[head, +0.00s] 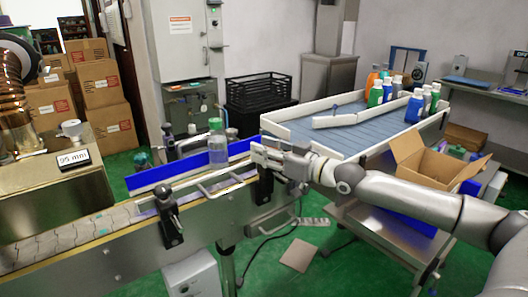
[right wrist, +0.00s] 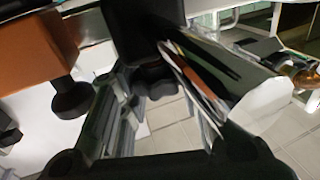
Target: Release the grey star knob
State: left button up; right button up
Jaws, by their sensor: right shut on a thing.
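My right gripper (head: 268,157) is at the clamp post (head: 264,186) on the near side of the conveyor, beside the blue guide rail. In the head view it covers the top of this post, and the grey star knob cannot be made out there. In the right wrist view the fingers (right wrist: 160,110) close around a dark, blurred knob-like part (right wrist: 150,76), which I take to be the star knob. Its lobes are not clear. My left gripper is not in view.
A second clamp post (head: 170,215) stands further left on the conveyor. A tray table (head: 345,140) with several bottles and an open carton (head: 432,165) are to the right.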

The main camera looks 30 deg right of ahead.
jog(key=shift+s+a+f, duration=0.1)
jog(key=shift+a+f, duration=0.1)
jog(key=shift+f, duration=0.3)
jog(key=o, duration=0.6)
jog(key=shift+c, duration=0.2)
jog(key=shift+o, duration=1)
jog(key=shift+s+d+r, duration=0.1)
jog(key=shift+r, duration=0.1)
jog(key=shift+d, duration=0.1)
jog(key=shift+d, duration=0.1)
jog(key=v, duration=0.4)
jog(key=shift+s+d+r, duration=0.1)
jog(key=shift+s, duration=0.2)
jog(key=shift+s, duration=0.1)
